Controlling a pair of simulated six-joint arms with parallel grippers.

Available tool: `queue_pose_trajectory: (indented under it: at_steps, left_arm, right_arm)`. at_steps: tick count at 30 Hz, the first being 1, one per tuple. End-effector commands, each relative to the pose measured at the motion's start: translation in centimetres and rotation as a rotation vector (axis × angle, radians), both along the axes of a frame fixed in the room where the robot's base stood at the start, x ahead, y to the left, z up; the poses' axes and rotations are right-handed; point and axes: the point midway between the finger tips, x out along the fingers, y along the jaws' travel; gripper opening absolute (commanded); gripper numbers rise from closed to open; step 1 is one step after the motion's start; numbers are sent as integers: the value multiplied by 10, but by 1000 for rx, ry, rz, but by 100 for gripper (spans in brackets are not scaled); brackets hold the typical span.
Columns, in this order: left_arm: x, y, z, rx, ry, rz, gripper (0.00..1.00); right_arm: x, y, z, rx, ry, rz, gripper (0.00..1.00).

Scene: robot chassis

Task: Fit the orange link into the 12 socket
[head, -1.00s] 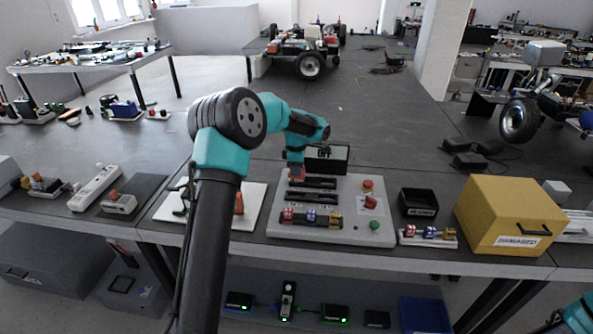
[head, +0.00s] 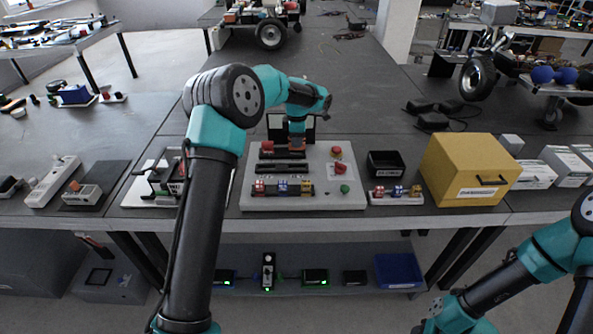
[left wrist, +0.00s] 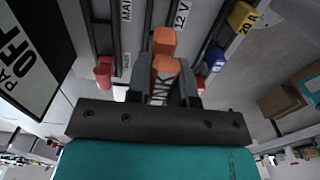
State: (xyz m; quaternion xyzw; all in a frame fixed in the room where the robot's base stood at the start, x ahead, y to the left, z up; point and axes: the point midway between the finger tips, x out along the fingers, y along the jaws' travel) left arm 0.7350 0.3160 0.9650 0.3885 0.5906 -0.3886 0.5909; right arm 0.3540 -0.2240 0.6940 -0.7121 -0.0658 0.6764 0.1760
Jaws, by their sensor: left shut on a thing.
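The orange link (left wrist: 164,68), with "LINK" lettering, is between the fingers of my left gripper (left wrist: 162,88), which is shut on it. In the head view my left gripper (head: 297,148) is low over the upper part of the grey panel (head: 349,158). A "12 V" label (left wrist: 181,14) is just beyond the link, slightly right. A "MAIN" label (left wrist: 126,10) is to its left. Dark slots run beside the labels. The fingers hide the link's lower end, so I cannot tell whether it is in a slot. My right gripper is out of view.
A red piece (head: 267,147) sits at the panel's upper left. Red, blue and yellow fuses (head: 283,188) line its lower part. A red knob (head: 337,168) and green button (head: 345,188) are at right. A black tray (head: 386,164) and yellow box (head: 468,170) stand beyond.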

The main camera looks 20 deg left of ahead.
Motion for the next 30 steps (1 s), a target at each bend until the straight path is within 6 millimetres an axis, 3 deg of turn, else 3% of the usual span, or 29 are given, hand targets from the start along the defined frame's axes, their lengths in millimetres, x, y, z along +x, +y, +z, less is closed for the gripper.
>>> queue_pose_trajectory:
  at_steps: [5,16,30]
  left_arm:
    - [0,0,-6,1,1,0,0]
    - [-1,0,-59,0,2,-1,0]
    - [0,0,-70,0,1,-1,0]
  right_arm:
    - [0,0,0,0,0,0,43]
    - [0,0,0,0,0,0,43]
    - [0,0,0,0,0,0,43]
